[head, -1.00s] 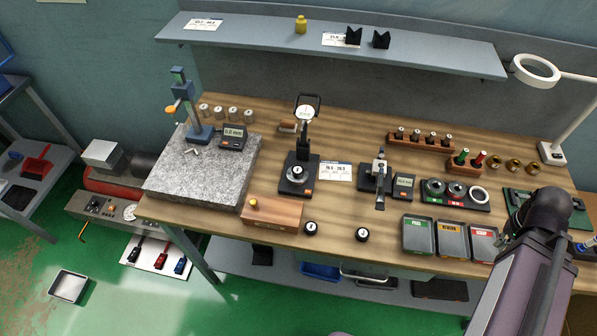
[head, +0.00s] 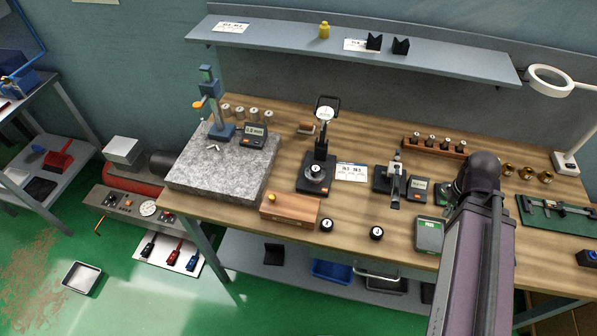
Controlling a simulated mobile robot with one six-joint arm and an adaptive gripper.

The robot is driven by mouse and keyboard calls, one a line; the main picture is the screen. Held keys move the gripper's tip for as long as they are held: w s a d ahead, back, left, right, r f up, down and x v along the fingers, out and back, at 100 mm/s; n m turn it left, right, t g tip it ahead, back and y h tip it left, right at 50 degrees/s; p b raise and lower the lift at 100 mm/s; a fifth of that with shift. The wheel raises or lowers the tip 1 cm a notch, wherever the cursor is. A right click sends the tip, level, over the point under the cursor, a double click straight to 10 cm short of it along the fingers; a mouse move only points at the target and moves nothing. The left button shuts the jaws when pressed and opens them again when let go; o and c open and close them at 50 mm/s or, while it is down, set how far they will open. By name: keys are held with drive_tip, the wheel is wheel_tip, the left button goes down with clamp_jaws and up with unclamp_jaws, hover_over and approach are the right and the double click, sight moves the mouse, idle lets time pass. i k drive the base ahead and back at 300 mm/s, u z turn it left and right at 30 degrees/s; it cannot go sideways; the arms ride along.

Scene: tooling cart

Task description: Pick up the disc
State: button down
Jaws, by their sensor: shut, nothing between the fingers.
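Two small dark round pieces with pale tops lie on the wooden bench near its front edge: a left disc (head: 327,225) and a right disc (head: 376,233). Another round piece (head: 315,173) sits on the base of the dial gauge stand (head: 312,184). I cannot tell which of these is the task's disc. My arm rises at the right of the head view and covers part of the bench. My gripper does not show; the arm hides that area or it is out of frame.
A granite plate (head: 215,170) with a height gauge (head: 218,110) stands at the left. A wooden box (head: 289,209) lies left of the discs. Bare wood (head: 350,208) lies around the discs.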

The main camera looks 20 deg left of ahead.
sight(315, 169)
drive_tip(key=u, duration=1.1)
drive_tip(key=k, duration=0.9)
drive_tip(key=z, duration=0.05)
drive_tip(key=i, duration=0.7)
drive_tip(key=u, duration=0.05)
